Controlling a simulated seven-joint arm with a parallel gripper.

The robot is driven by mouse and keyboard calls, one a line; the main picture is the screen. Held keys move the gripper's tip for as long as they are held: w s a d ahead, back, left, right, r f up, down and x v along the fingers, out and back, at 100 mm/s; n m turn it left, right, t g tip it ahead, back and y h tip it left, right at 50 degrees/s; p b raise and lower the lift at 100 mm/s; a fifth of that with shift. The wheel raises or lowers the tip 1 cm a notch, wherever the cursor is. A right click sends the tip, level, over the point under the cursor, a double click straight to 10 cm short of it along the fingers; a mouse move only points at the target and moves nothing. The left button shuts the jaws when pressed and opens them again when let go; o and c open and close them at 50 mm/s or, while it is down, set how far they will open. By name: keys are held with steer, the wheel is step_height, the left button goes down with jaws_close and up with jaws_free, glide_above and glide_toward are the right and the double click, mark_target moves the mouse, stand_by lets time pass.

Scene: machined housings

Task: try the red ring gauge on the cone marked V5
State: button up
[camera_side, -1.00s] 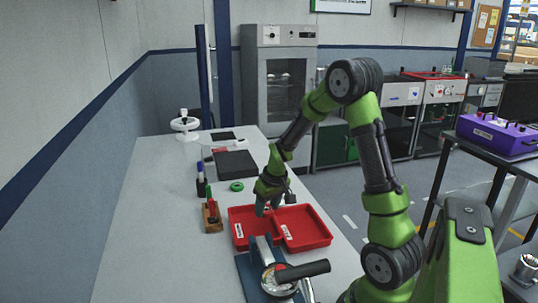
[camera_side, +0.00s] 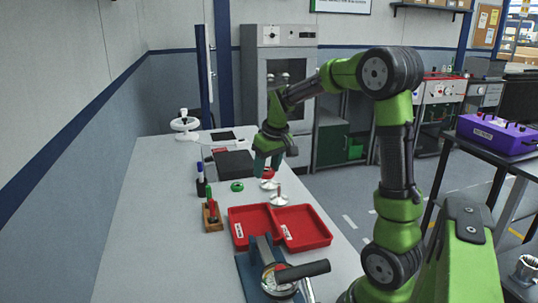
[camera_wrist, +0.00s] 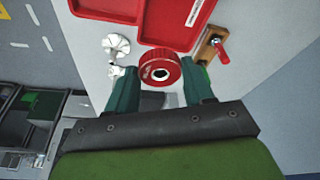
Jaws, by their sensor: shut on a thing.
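My gripper (camera_wrist: 160,95) is shut on the red ring gauge (camera_wrist: 157,68), which sits between its fingertips in the wrist view. In the side view my gripper (camera_side: 268,163) is beyond the red trays, and a bit of red shows at its fingers. A second pale cone base (camera_side: 268,184) shows directly below my gripper. In the wrist view one cone (camera_wrist: 117,45) is left of the ring, with another partly hidden below it. No V5 mark is legible.
Two red trays (camera_side: 239,238) lie in front of the cones. A green ring (camera_side: 237,187) lies to the left. A dial fixture (camera_side: 275,283) is in front.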

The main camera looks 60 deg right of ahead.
steer(key=w+d+m+h, duration=0.1)
steer(key=w+d+m, duration=0.3)
steer(key=d, duration=0.6)
steer(key=w+d+m, duration=0.2)
steer(key=w+d, duration=0.4)
steer(key=d, duration=0.4)
steer(key=shift+g, duration=0.4)
steer(key=shift+x, duration=2.55)
steer(key=shift+s+d, duration=0.15)
steer(key=shift+s, duration=0.05)
steer(key=shift+f, duration=2.4)
steer(key=shift+f, duration=0.75)
steer(key=shift+r, duration=1.9)
steer(key=shift+r, duration=0.1)
